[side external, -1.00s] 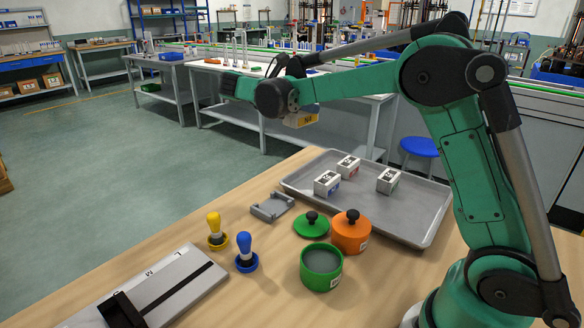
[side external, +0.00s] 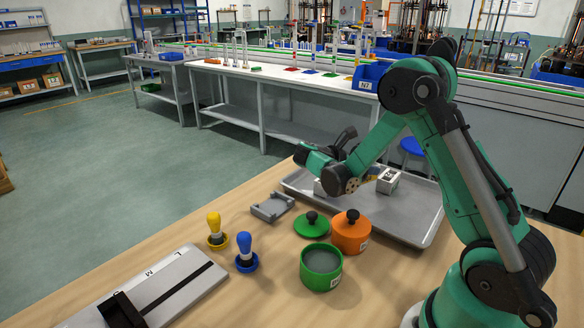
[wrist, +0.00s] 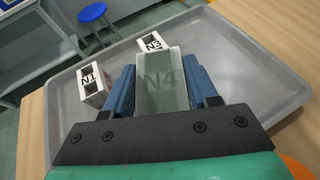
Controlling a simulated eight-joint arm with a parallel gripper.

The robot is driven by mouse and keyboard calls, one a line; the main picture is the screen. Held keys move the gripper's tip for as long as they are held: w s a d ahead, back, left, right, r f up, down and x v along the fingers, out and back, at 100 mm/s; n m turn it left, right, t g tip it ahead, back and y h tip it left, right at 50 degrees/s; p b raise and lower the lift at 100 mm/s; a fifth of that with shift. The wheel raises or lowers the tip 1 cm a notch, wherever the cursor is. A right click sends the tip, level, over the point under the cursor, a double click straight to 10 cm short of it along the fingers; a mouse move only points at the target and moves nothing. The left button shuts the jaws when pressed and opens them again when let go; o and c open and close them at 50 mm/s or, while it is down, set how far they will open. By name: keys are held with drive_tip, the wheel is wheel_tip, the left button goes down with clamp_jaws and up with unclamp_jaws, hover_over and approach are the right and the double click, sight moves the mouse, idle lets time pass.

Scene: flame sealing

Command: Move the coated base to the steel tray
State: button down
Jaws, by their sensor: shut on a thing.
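My gripper (wrist: 162,72) is shut on the coated base (wrist: 162,90), a pale block with a dull grey-green film over its N4 mark. It is between the two blue fingers in the wrist view, over the steel tray (wrist: 245,70). I cannot tell whether the base touches the tray floor. In the side view my wrist is low over the tray (side external: 425,215) and mostly hides the held base. White blocks N1 (wrist: 91,85) and N3 (wrist: 153,46) stand on the tray to the left of and beyond the held base.
An orange lidded pot (side external: 351,236), a green lid (side external: 311,225) and an open green pot (side external: 321,266) stand before the tray. A grey cradle (side external: 271,208), yellow stamp (side external: 215,230), blue stamp (side external: 246,252) and marked board (side external: 150,285) lie leftward. The tray's near right part is clear.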

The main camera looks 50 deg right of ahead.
sight(358, 204)
drive_tip(key=shift+f, duration=3.3)
drive_tip(key=shift+f, duration=0.15)
drive_tip(key=shift+c, duration=1.2)
unclamp_jaws()
